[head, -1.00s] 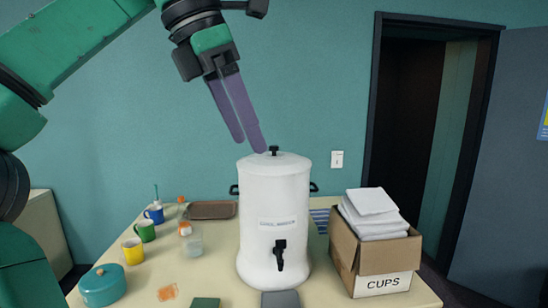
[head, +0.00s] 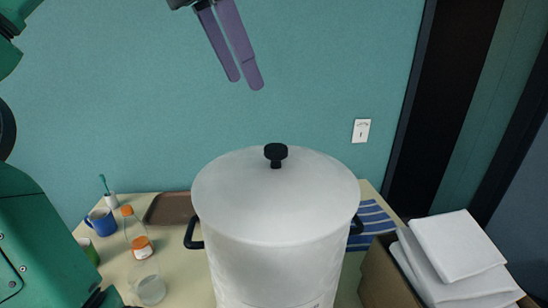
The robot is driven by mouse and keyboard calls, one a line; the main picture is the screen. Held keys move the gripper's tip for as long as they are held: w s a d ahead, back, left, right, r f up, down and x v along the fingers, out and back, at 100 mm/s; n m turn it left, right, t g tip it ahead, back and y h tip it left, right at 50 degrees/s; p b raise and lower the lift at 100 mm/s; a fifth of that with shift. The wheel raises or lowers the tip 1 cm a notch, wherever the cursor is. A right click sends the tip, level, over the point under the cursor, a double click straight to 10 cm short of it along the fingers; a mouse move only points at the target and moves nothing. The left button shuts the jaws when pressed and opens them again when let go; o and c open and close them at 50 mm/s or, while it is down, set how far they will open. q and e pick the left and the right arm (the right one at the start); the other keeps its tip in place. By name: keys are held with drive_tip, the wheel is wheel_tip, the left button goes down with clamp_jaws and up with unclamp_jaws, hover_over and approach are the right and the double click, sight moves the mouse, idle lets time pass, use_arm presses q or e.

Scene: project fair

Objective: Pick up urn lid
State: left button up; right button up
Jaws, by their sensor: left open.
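The urn lid (head: 240,190) is a pale, slightly domed disc with a black knob (head: 276,154) at its middle. It sits on top of the white urn (head: 265,265), which has black side handles and stands on the table. My left gripper (head: 248,82) hangs above the lid, up and a little left of the knob in the picture. Its two purple fingers are open with a narrow gap, empty and apart from the knob. My right gripper is not in view.
A cardboard box (head: 382,278) with white folded cloths or papers (head: 460,255) stands right of the urn. A blue cup (head: 101,221), an orange-capped bottle (head: 138,238), a clear glass (head: 149,285) and a brown tray (head: 168,207) stand to the left. A striped cloth (head: 372,222) lies behind right.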

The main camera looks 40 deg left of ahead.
use_arm(q)
hover_over(275, 147)
drive_tip(key=s, duration=0.3)
wheel_tip(275, 147, down, 6)
drive_tip(key=shift+s+f, duration=0.1)
drive_tip(key=shift+f, duration=0.05)
drive_tip(key=x, duration=0.4)
drive_tip(key=w+p+x, duration=0.1)
drive_tip(key=x, duration=0.2)
drive_tip(key=shift+a, duration=0.45)
drive_tip(key=shift+d, duration=0.1)
drive_tip(key=shift+s, duration=0.1)
clamp_jaws()
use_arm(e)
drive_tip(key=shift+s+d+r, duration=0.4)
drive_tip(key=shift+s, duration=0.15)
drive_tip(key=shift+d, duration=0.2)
